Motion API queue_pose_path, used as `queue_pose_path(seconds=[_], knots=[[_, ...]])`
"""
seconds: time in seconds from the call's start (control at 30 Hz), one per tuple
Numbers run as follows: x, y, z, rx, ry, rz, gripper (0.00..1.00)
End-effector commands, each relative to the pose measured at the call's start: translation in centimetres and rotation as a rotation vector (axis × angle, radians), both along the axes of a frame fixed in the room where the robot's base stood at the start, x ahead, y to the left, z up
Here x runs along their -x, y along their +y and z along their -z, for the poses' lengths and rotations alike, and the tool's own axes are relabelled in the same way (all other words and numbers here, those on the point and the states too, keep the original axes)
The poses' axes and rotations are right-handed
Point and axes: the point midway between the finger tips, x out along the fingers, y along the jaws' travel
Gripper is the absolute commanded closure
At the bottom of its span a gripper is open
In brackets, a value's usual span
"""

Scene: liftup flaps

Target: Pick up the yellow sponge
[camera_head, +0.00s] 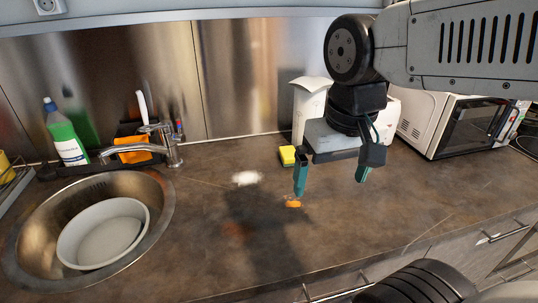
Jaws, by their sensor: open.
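The left finger shows just right of and below the sponge in the picture. I cannot tell its exact height above the counter.
A small orange item (293,202) lies below the left finger. The sink (163,206) with a grey bowl (103,234), tap (171,150) and green bottle (65,135) are left. The middle counter is clear.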

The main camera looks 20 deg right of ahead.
Motion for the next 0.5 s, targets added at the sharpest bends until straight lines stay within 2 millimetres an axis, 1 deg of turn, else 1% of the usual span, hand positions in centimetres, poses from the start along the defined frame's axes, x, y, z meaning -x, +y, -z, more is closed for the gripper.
queue_pose_path(seconds=[0.03,0.07,0.13,0.17,0.2,0.27,0.3,0.37,0.4,0.47,0.5], knots=[[-1.8,-0.3,-0.3,-0.006,0.011,0.07,0.02],[-2.9,-0.4,-0.6,-0.011,0.014,0.121,0.02],[-6.0,-0.9,-0.9,-0.022,0.024,0.253,0.02],[-7.4,-1.1,-1.0,-0.027,0.028,0.314,0.02],[-9.3,-1.4,-1.0,-0.033,0.032,0.393,0.02],[-12.1,-2.1,-0.7,-0.042,0.039,0.515,0.02],[-14.0,-2.6,-0.5,-0.047,0.042,0.595,0.02],[-16.8,-3.4,0.2,-0.055,0.049,0.715,0.02],[-18.7,-4.0,0.8,-0.059,0.051,0.798,0.02],[-21.4,-5.0,1.8,-0.066,0.058,0.92,0.02],[-23.2,-5.7,2.7,-0.069,0.06,1.001,0.02]])
